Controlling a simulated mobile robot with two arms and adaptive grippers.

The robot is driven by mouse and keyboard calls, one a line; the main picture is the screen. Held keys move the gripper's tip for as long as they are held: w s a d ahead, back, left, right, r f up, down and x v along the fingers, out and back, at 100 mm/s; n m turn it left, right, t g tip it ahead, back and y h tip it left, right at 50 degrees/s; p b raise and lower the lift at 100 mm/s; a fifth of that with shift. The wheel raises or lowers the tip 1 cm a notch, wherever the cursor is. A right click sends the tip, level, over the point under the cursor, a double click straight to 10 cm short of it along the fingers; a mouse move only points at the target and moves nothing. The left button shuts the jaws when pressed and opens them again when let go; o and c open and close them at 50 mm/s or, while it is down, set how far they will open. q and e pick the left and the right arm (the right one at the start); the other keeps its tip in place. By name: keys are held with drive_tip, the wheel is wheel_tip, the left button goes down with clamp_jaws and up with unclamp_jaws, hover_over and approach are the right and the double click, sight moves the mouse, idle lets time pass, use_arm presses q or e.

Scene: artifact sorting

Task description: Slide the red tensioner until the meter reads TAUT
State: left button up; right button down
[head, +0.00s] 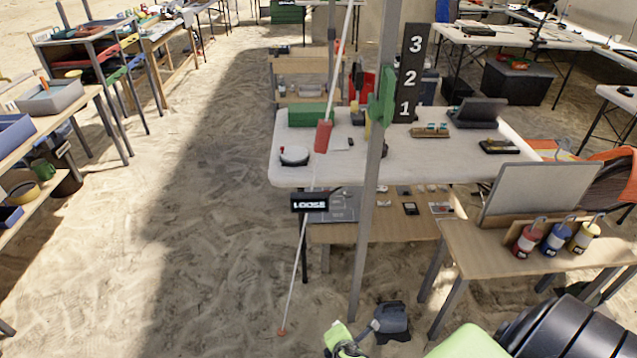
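The red tensioner (323,136) is a small red block on a slanting white line, seen in front of the white table. A black meter (309,201) lower on the line reads LOOSE. The line runs down to a small orange end (282,332) at the sand. My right gripper (393,318) appears as a dark grey shape at the bottom centre, low and well apart from the tensioner; its fingers are too unclear to tell open from shut. My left gripper is not in view.
A wooden table (470,250) with coloured padlocks stands at right. Open sand (200,240) lies left of the line.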

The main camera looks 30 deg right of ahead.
sight(323, 137)
drive_tip(key=w+d+r+n+t+h+b, duration=0.1)
drive_tip(key=w+d+r+n+t+h, duration=0.15)
drive_tip(key=w+r, duration=0.55)
drive_tip(key=w+r+n+t+h+b, duration=0.2)
drive_tip(key=w+r+n+t, duration=0.1)
drive_tip(key=r, duration=1.1)
drive_tip(key=w+r+n+t+h+b, duration=0.2)
drive_tip(key=w+r+n+t+h, duration=0.15)
drive_tip(key=r, duration=1.15)
use_arm(q)
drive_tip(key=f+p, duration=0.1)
drive_tip(key=p, duration=0.1)
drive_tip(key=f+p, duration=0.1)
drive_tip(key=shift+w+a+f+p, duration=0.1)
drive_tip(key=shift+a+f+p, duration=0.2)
drive_tip(key=shift+p, duration=0.1)
use_arm(e)
drive_tip(key=w+d+r, duration=0.5)
drive_tip(key=w, duration=0.2)
drive_tip(key=shift+d+r+y, duration=0.35)
drive_tip(key=shift+y, duration=0.05)
